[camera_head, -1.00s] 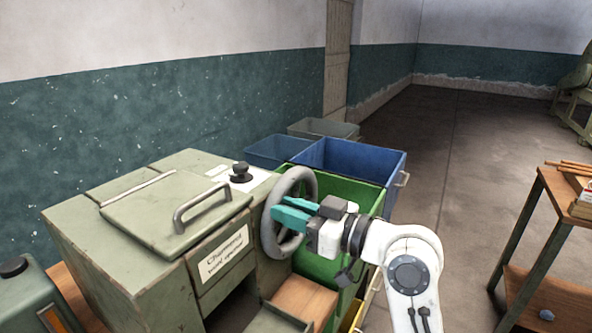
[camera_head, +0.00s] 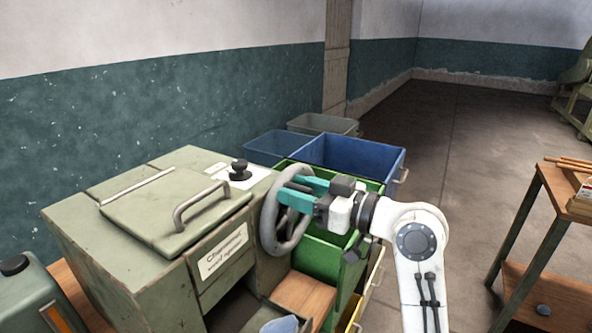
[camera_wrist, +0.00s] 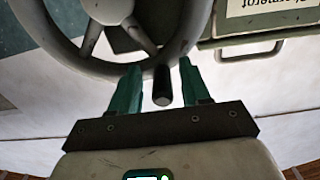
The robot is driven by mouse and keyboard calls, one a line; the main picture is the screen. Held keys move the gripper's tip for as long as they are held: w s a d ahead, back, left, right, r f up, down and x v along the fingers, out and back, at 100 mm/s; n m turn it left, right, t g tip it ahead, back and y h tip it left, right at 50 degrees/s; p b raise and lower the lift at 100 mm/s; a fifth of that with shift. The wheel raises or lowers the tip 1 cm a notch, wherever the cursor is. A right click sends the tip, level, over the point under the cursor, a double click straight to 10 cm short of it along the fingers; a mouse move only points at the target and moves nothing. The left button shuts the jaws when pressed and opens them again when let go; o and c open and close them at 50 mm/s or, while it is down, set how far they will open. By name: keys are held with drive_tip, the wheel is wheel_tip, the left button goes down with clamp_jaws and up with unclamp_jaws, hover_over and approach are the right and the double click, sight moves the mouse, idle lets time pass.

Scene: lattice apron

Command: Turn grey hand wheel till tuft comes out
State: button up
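The grey hand wheel (camera_head: 267,228) stands upright on the right side of the green-grey machine (camera_head: 150,240). In the wrist view the wheel (camera_wrist: 60,40) shows its rim, spokes and dark handle (camera_wrist: 162,88). My gripper (camera_head: 290,190) is at the wheel's upper right. Its teal fingers (camera_wrist: 158,75) stand either side of the handle, with a narrow gap on each side, so it looks open around the handle. A pale bluish-white lump (camera_head: 280,325), possibly the tuft, shows in the tray (camera_head: 250,314) below the wheel, partly cut off by the picture edge.
A green bin (camera_head: 325,250) and blue bins (camera_head: 350,152) stand behind and right of the wheel. A wooden side table (camera_head: 545,215) is at the right. The machine's lid carries a curved handle (camera_head: 195,203). Bare floor (camera_head: 450,180) lies between bins and side table.

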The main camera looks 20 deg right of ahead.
drive_tip(key=shift+s, duration=0.1)
drive_tip(key=v, duration=0.7)
drive_tip(key=shift+s, duration=0.3)
drive_tip(key=shift+d, duration=0.15)
idle(0.7)
drive_tip(key=s+a+f+m+g+h, duration=0.1)
drive_tip(key=s+f+m+g+h, duration=0.2)
drive_tip(key=f, duration=0.9)
drive_tip(key=s+f+m+g+h, duration=0.25)
drive_tip(key=s+f, duration=0.25)
drive_tip(key=f, duration=0.6)
drive_tip(key=s+d+f+m+g+h, duration=0.1)
drive_tip(key=s+f+g+h, duration=0.1)
drive_tip(key=s+f+g, duration=0.2)
drive_tip(key=s+d+f+m+g+h, duration=0.1)
drive_tip(key=s+d+f+g+h, duration=0.1)
drive_tip(key=s+f, duration=0.9)
drive_tip(key=s+g+h, duration=0.1)
drive_tip(key=s+g, duration=0.1)
drive_tip(key=s, duration=0.5)
drive_tip(key=shift+s, duration=0.35)
